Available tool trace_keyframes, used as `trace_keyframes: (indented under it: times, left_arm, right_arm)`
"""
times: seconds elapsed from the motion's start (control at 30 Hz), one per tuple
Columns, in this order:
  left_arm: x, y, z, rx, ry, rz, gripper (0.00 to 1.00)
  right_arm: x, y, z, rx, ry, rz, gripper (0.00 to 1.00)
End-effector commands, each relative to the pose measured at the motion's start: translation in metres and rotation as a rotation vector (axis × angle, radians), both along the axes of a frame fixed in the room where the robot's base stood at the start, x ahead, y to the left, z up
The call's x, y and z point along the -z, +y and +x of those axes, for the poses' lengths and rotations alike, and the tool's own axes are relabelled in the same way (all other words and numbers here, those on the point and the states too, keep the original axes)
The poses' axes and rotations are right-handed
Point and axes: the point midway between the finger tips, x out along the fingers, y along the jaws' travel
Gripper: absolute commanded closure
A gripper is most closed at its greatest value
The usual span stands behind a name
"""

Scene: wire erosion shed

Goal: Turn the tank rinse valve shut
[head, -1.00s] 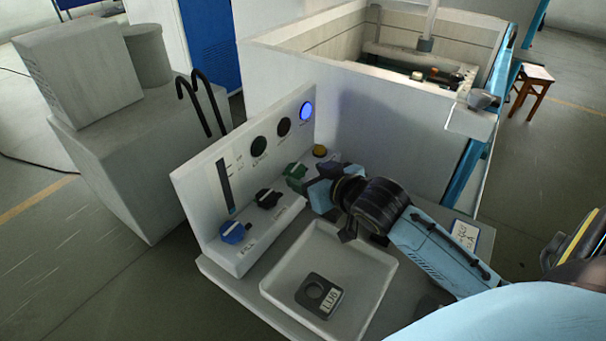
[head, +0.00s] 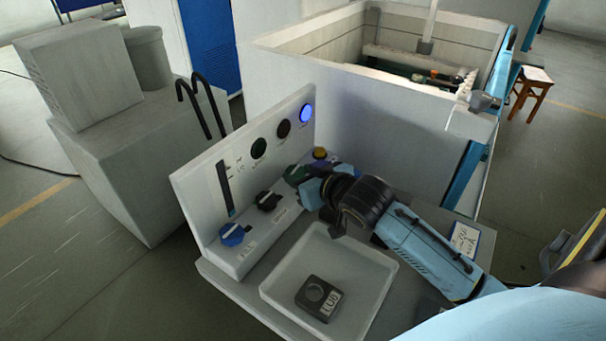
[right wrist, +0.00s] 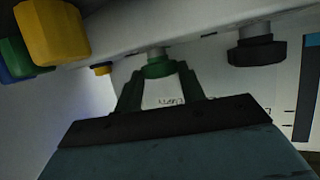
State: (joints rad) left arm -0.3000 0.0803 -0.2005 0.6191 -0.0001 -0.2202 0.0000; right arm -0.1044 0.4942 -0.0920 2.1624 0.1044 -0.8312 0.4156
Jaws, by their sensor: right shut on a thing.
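A control panel (head: 203,201) carries a row of valve knobs: a blue one (head: 232,234), a black one (head: 267,201), a green one (head: 293,174) and a yellow one (head: 320,153). My right gripper (head: 301,184) is at the green knob, partly covering it in the head view. In the right wrist view the two fingers (right wrist: 160,85) close on the green knob (right wrist: 159,67) from either side. A label behind them is too blurred to read surely. My left gripper is not in view.
A white tray (head: 279,285) holding a dark labelled block (head: 317,297) sits in front of the panel, below my right arm. In the right wrist view the yellow knob (right wrist: 52,32) and black knob (right wrist: 257,50) flank the fingers. A large open tank (head: 385,125) stands behind.

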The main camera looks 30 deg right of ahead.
Motion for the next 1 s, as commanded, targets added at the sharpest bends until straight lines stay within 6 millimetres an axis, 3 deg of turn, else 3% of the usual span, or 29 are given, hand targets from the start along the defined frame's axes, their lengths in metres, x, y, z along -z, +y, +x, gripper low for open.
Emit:
trace_keyframes:
  times: [0.33,0.73,0.77,0.9,1.0]
  left_arm:
    - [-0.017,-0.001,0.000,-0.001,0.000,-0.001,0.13]
    - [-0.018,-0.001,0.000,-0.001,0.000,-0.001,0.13]
    - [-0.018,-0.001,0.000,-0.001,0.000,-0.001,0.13]
    - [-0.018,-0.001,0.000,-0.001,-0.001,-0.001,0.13]
    - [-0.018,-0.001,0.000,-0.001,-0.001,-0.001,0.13]
  right_arm:
    - [-0.002,0.004,0.000,0.110,0.000,0.004,0.83]
    - [0.000,0.004,0.000,0.132,-0.001,0.000,0.83]
    - [0.000,0.004,0.000,0.132,-0.001,0.000,0.59]
    - [0.000,0.004,0.000,0.132,-0.001,0.000,0.41]
    - [0.000,0.004,0.000,0.132,-0.001,0.000,0.39]
